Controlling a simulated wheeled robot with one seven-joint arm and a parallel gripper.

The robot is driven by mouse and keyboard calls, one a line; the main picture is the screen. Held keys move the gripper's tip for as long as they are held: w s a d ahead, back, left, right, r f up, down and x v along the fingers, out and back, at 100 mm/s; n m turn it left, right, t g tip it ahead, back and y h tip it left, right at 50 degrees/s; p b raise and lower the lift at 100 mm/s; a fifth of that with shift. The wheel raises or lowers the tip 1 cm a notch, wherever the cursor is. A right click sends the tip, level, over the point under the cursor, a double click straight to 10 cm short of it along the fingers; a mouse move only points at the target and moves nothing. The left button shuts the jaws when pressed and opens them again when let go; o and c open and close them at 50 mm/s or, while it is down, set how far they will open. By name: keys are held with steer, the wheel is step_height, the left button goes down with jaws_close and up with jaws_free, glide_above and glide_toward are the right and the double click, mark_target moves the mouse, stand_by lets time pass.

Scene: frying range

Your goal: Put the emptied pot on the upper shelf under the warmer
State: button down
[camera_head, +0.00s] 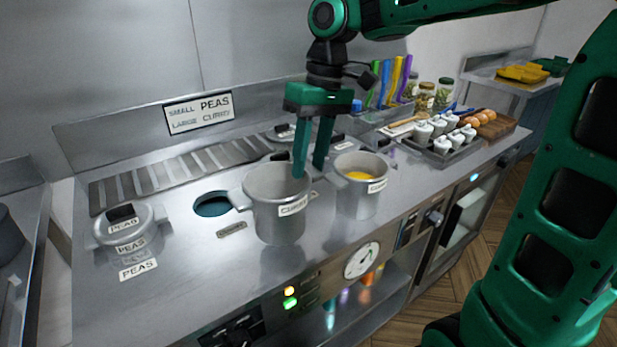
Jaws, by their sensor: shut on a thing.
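A grey metal pot (262,215) with a white label reading what looks like CURRY is at the middle of the counter, upright. Its visible inside is bare grey, and its bottom is hidden. My gripper (309,172) points down at the pot's right side and is shut on it there, one finger in front of the inner wall and the other outside. I cannot tell whether the pot touches the counter. A second labelled pot (358,203), with yellow-orange contents, stands just to its right. I cannot make out an upper shelf or warmer with certainty.
A round dark opening (211,204) lies left of the held pot. A lidded pot (125,226) labelled PEAS sits at far left. A tray of white jars (441,146) stands at back right. Below the front panel with the dial (361,260) is an open compartment (385,290).

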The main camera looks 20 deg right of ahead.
steer(key=shift+w+d+f, duration=0.1)
steer(key=shift+d+f, duration=0.05)
steer(key=shift+d, duration=0.1)
steer(key=shift+f, duration=0.3)
steer(key=shift+d+x, duration=0.15)
steer(key=shift+x, duration=0.7)
steer(key=shift+d+x, duration=0.15)
steer(key=shift+x, duration=0.65)
steer(key=shift+w+f, duration=0.1)
steer(key=c, duration=1.3)
jaws_free()
steer(key=shift+f, duration=0.1)
steer(key=shift+o, duration=0.2)
steer(key=v, duration=1.2)
